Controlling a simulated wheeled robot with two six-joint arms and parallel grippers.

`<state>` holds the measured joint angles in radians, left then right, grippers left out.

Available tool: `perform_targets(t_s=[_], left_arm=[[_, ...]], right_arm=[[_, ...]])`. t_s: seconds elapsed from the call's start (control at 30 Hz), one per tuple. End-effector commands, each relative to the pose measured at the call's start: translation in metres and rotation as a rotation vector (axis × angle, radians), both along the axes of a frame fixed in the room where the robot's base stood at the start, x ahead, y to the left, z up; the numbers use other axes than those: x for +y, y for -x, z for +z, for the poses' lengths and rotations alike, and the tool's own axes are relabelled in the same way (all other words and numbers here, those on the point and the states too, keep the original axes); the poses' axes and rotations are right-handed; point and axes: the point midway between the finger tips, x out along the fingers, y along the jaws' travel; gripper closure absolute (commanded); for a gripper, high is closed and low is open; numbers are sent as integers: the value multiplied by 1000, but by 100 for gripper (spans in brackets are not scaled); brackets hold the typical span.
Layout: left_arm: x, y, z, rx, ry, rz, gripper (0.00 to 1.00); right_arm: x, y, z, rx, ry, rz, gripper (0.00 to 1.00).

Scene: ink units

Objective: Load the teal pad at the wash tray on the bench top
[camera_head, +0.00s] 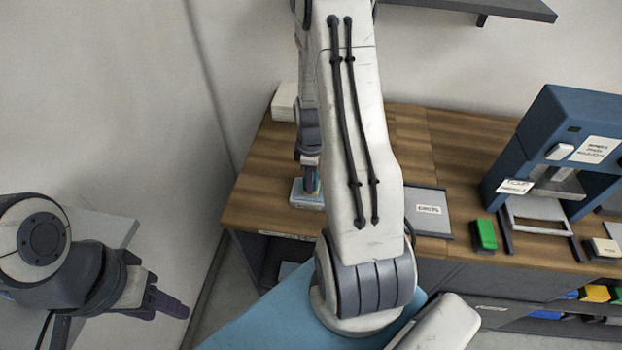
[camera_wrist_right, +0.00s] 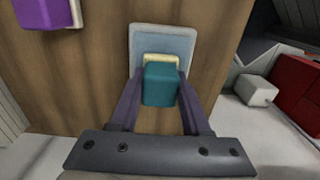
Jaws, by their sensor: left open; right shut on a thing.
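The teal pad (camera_wrist_right: 160,88) has a teal block back and a pale yellow face. My right gripper (camera_wrist_right: 161,76) is shut on it, with one finger on each side. The pad's yellow end is over the pale blue-grey wash tray (camera_wrist_right: 146,36); I cannot tell whether they touch. In the head view the wash tray (camera_head: 299,202) lies at the left part of the bench top, and my right gripper (camera_head: 311,176) points down at it, partly hidden by my arm. My left gripper (camera_head: 170,303) is open and empty at the lower left, away from the bench.
A grey labelled plate (camera_head: 428,212), a green pad (camera_head: 485,235) and a blue press (camera_head: 565,140) stand to the right on the bench. A white stack (camera_head: 285,101) is at the back left. A purple pad (camera_wrist_right: 44,13) shows in the wrist view. A shelf hangs above.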

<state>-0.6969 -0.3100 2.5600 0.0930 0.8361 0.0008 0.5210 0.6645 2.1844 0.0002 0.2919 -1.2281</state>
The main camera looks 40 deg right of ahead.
Motion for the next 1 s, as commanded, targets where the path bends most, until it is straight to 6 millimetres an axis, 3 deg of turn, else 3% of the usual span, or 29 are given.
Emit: perform_targets(t_s=[0.47,1.0], left_arm=[[0,0,2,0,0,0,50],[0,0,39,0,0,2,50]], right_arm=[[0,1,1,2,-1,0,98],[0,0,44,0,0,0,98]])
